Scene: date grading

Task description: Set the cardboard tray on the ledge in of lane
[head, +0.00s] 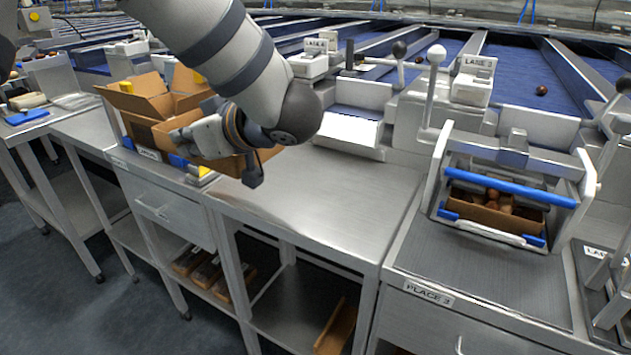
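A cardboard tray (490,216) with several brown dates sits inside the white frame with blue bars at the lane 3 place on the right. Open brown cardboard (150,105) with raised flaps stands on the left bench, partly behind my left arm. My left gripper (182,141) is over this cardboard, at its near right side. The gripper's fingers are small and overlap the cardboard, so I cannot tell whether they hold it. A light sloping ledge (347,133) lies at the back of the middle bench, with nothing on it. My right gripper is out of view.
The middle steel benchtop (335,190) is clear. More cardboard trays (207,275) lie on the lower shelf, and another piece (336,326) leans lower right. Blue lanes (540,75) run behind.

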